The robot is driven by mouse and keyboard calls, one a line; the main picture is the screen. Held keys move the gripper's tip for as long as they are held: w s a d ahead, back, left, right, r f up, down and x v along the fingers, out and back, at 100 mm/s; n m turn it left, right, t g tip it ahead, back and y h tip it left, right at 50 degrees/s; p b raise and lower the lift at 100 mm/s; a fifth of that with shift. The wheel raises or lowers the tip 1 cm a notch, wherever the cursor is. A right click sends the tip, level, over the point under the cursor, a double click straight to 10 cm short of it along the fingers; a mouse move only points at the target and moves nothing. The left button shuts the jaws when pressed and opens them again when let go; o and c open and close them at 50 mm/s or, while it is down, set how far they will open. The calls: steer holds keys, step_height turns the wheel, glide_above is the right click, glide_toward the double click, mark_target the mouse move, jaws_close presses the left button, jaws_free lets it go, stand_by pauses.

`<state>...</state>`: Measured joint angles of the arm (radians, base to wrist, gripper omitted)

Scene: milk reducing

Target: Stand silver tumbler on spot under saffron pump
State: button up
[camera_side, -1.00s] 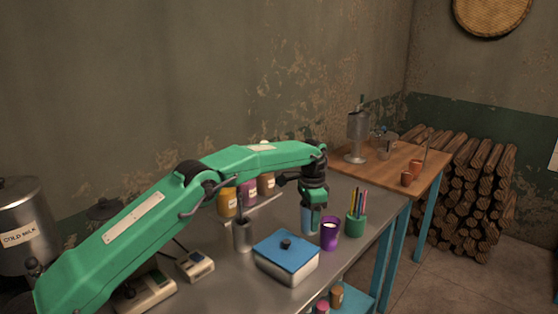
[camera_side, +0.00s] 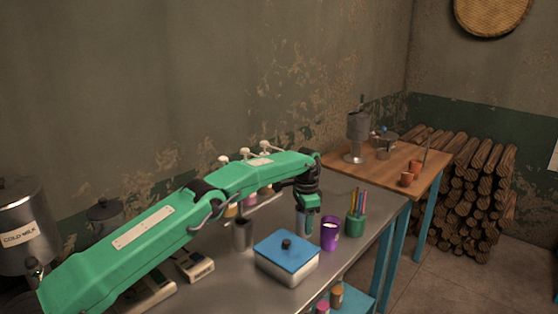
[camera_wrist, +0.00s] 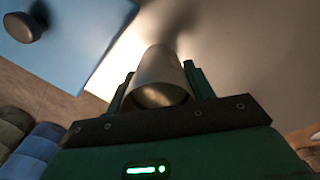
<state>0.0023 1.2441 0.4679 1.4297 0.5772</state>
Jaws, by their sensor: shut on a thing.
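My gripper (camera_side: 306,207) is shut on a silver tumbler (camera_side: 302,224) at the back of the blue-lidded box. In the wrist view the tumbler (camera_wrist: 158,75) sits between the two fingers (camera_wrist: 160,92). I cannot tell whether its base touches the table. Three pump bottles stand along the wall behind my forearm, their pale pump heads (camera_side: 245,153) showing above it. A yellow-orange bottle, which looks like the saffron one (camera_side: 230,211), is at the left of them, mostly covered by my arm. The spot under its pump is hidden.
A blue-lidded box (camera_side: 287,258) stands in front of my gripper. A purple cup (camera_side: 329,236) and a green pencil holder (camera_side: 356,227) stand close on the right. A grey metal cup (camera_side: 242,236) is to the left. A small device (camera_side: 196,266) lies front left.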

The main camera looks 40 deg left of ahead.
steer(key=shift+f, duration=1.2)
steer(key=shift+f, duration=0.1)
steer(key=o, duration=1.2)
steer(key=shift+r, duration=3.85)
